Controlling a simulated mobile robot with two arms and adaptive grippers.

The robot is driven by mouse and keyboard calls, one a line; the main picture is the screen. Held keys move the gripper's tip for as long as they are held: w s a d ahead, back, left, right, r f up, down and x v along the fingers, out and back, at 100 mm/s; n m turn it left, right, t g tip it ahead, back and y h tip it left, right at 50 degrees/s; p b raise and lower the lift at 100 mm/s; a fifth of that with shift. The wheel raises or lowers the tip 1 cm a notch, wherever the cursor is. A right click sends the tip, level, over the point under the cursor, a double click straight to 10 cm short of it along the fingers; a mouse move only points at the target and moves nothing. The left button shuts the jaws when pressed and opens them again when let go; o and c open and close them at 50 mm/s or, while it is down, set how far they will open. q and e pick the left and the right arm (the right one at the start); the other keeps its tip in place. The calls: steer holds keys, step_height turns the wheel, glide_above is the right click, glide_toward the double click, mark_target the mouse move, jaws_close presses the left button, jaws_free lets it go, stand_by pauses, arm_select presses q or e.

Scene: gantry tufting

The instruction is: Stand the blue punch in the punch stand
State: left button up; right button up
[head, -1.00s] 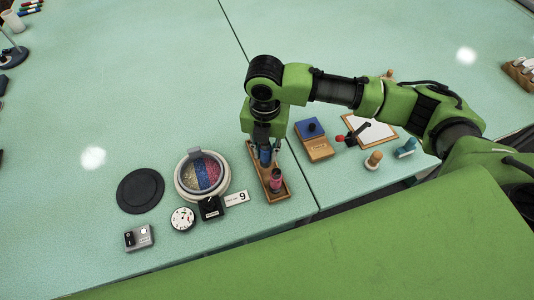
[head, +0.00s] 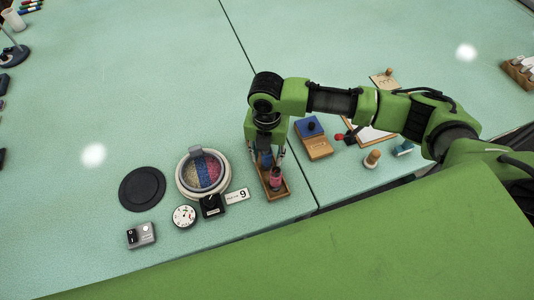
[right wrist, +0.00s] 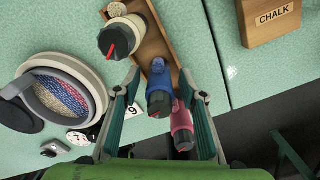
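The blue punch (right wrist: 158,88) stands in a narrow wooden tray (right wrist: 152,45), between a cream punch (right wrist: 122,38) and a pink punch (right wrist: 182,125). The blue punch also shows in the head view (head: 266,159), partly covered by my gripper, with the pink punch (head: 275,180) in front of it. My right gripper (head: 267,153) is over the tray (head: 287,191), pointing down. In the right wrist view its two fingers are apart, one on each side of the blue punch, with gaps showing. My left gripper is not in view.
A round pot of coloured threads (head: 203,174), a black disc (head: 142,188), a dial (head: 184,216) and a switch box (head: 141,235) lie left of the tray. A chalk box (head: 318,147) stands to the right.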

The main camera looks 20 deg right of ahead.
steer(key=shift+r, duration=0.1)
step_height(320, 180, up, 12)
steer(key=shift+r+b, duration=0.1)
steer(key=shift+b, duration=0.9)
